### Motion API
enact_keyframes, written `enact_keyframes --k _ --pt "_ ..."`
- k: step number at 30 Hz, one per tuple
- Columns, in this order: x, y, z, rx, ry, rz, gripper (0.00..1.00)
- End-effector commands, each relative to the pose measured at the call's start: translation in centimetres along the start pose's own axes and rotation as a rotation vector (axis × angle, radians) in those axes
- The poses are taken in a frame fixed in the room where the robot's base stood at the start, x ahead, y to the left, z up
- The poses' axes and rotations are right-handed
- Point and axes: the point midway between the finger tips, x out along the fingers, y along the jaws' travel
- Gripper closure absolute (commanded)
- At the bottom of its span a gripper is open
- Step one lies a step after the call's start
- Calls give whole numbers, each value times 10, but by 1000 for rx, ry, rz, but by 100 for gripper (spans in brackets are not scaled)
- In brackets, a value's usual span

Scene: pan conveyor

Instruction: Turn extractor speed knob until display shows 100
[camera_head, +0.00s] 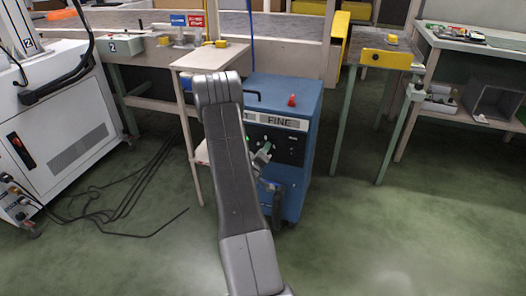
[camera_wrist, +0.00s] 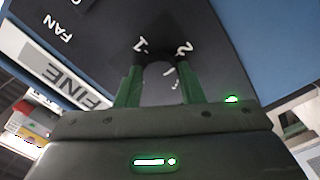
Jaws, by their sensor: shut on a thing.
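The extractor is a blue cabinet (camera_head: 301,100) with a black front panel (camera_head: 290,150) and a white "FINE" label strip (camera_head: 279,121). My gripper (camera_head: 264,153) is at this panel. In the wrist view, the two green fingers of my gripper (camera_wrist: 159,76) are closed on a dark knob (camera_wrist: 157,58), one finger on each side. White marks "1" and "2" (camera_wrist: 183,48) show on the panel beyond the knob. The knob is hidden in the head view. I cannot read a display number in either view.
Black cables (camera_head: 125,190) lie on the green floor at the left. The floor at the right is clear.

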Motion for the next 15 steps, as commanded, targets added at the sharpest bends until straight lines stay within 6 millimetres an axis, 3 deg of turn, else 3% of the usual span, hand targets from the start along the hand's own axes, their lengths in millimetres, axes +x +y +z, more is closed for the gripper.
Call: enact_keyframes --k 15 --pt "-1 1 0 -487 -1 -4 88"
